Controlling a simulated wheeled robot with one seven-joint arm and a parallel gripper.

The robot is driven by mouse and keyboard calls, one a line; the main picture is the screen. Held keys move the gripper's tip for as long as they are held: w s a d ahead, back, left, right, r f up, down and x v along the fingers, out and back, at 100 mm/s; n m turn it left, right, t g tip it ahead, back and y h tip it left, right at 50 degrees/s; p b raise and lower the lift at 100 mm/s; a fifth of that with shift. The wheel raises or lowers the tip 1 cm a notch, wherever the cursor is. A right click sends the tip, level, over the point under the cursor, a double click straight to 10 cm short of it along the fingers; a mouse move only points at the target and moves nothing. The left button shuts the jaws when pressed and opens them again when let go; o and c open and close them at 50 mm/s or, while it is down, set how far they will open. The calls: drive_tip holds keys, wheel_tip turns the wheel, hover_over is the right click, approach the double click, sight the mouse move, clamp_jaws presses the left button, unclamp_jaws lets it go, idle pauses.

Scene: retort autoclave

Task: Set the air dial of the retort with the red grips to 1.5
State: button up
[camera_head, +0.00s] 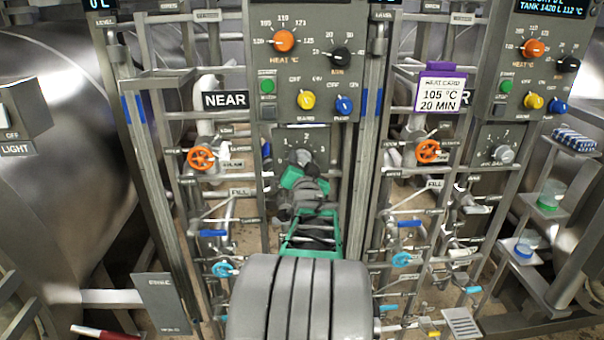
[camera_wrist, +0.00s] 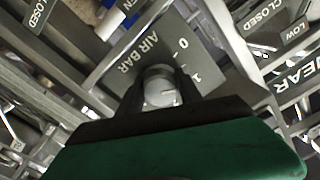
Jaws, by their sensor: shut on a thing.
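The air dial (camera_head: 303,156) is a round grey knob on a dark plate below the middle panel, beside the sign NEAR. The plate there reads AIR BAR, with 0 and 1 visible; the rest is hidden. I cannot read the dial's exact setting. No red grips show clearly on this frame.
A second grey air dial (camera_head: 503,153) is on the right panel. Orange valve wheels (camera_head: 201,158) and blue handles flank my arm. Posts with blue bands (camera_head: 368,105) stand close on both sides. A red-and-white bar (camera_head: 103,332) is at lower left.

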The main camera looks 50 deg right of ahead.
drive_tip(key=m+b, duration=0.5)
drive_tip(key=shift+f, duration=0.2)
drive_tip(key=shift+r+m+b, duration=0.2)
drive_tip(key=shift+m+b, duration=1.15)
drive_tip(key=shift+m, duration=0.65)
drive_tip(key=o, duration=1.4)
drive_tip(key=shift+c, duration=0.2)
drive_tip(key=b+v, duration=0.1)
drive_tip(key=v, duration=0.6)
drive_tip(key=shift+s+a, duration=0.25)
